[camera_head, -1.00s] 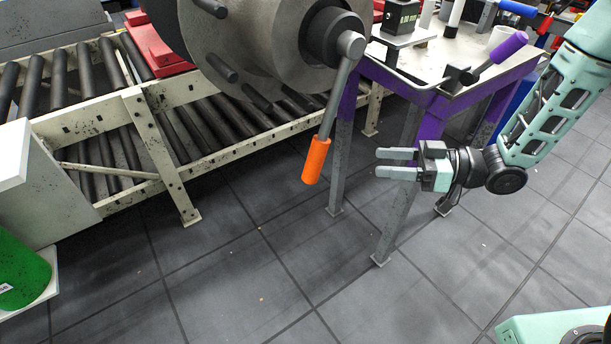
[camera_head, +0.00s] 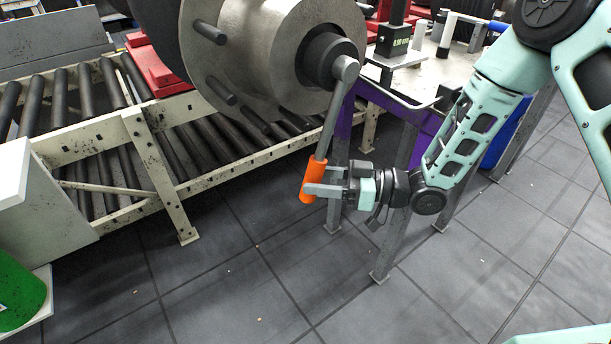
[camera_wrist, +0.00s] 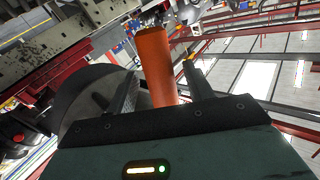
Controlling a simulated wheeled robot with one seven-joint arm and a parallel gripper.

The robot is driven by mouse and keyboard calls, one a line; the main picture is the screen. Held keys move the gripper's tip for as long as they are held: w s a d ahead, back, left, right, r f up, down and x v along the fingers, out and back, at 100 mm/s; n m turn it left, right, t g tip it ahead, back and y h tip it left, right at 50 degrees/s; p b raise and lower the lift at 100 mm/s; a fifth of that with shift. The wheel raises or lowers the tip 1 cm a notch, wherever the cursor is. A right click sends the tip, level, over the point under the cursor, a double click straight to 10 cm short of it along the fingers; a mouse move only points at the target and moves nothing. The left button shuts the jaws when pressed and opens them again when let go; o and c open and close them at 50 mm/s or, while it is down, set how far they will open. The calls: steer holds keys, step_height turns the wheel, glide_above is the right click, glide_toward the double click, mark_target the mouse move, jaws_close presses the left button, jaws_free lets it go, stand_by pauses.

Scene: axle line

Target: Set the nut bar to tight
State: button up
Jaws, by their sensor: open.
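The nut bar is a grey metal lever (camera_head: 335,107) with an orange grip (camera_head: 311,180) at its lower end. It hangs down from the dark nut at the centre of the round metal hub (camera_head: 264,52), its grip tilted slightly to the left. My gripper (camera_head: 318,181) is open at the orange grip, with its fingers pointing left. In the wrist view the orange grip (camera_wrist: 156,66) stands between the two fingers. I cannot tell whether either finger touches it.
A roller conveyor (camera_head: 150,120) runs behind the hub on the left. A purple-framed table (camera_head: 425,125) with tools stands behind my arm. A green container (camera_head: 18,290) is at the lower left. The tiled floor (camera_head: 260,290) is clear below.

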steer(key=shift+w+a, duration=0.15)
steer(key=shift+a, duration=0.6)
steer(key=shift+w+a, duration=0.1)
steer(key=shift+a, duration=0.6)
jaws_close()
steer(key=shift+w+d+f+n+h, duration=0.2)
steer(key=shift+w+d+n+h, duration=0.15)
steer(key=shift+d, duration=0.25)
steer(key=w+d+r+n+h+p, duration=0.1)
steer(key=w+d+n+h+p, duration=0.3)
steer(key=w+d, duration=0.5)
steer(key=shift+d+r+t+h+p, duration=0.2)
steer(key=shift+d+t+h+p, duration=0.25)
steer(key=shift+d+h, duration=1.15)
steer(key=shift+d+n+y, duration=0.25)
steer(key=shift+d+y, duration=0.3)
jaws_free()
steer(key=shift+r, duration=0.1)
